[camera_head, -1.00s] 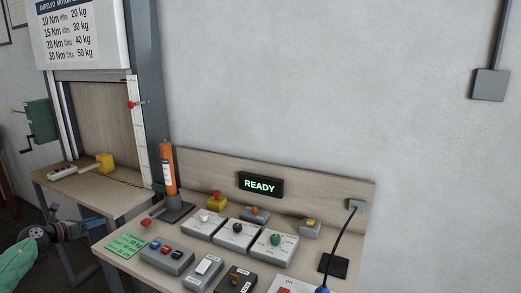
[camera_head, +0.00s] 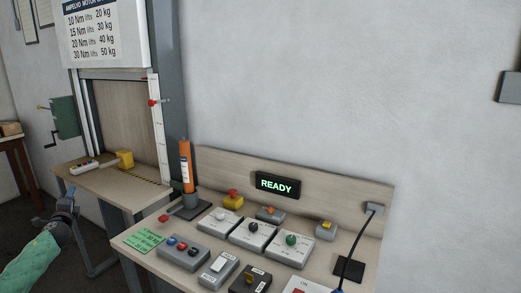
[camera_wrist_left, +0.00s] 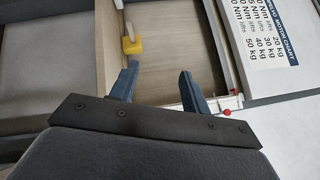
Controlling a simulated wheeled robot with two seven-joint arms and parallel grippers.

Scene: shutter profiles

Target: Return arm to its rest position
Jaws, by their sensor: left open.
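My left arm with its green sleeve comes in at the lower left of the head view. Its gripper (camera_head: 70,199) is raised in front of the left bench, apart from everything. In the left wrist view the two dark blue fingers of the left gripper (camera_wrist_left: 158,85) stand apart with nothing between them. Beyond the fingers that view shows a wooden panel and a yellow block (camera_wrist_left: 132,46).
A control bench carries several switch boxes, an orange cylinder (camera_head: 185,165) and a READY display (camera_head: 277,185). The left bench (camera_head: 120,184) holds a yellow block (camera_head: 125,158) and a power strip (camera_head: 85,167).

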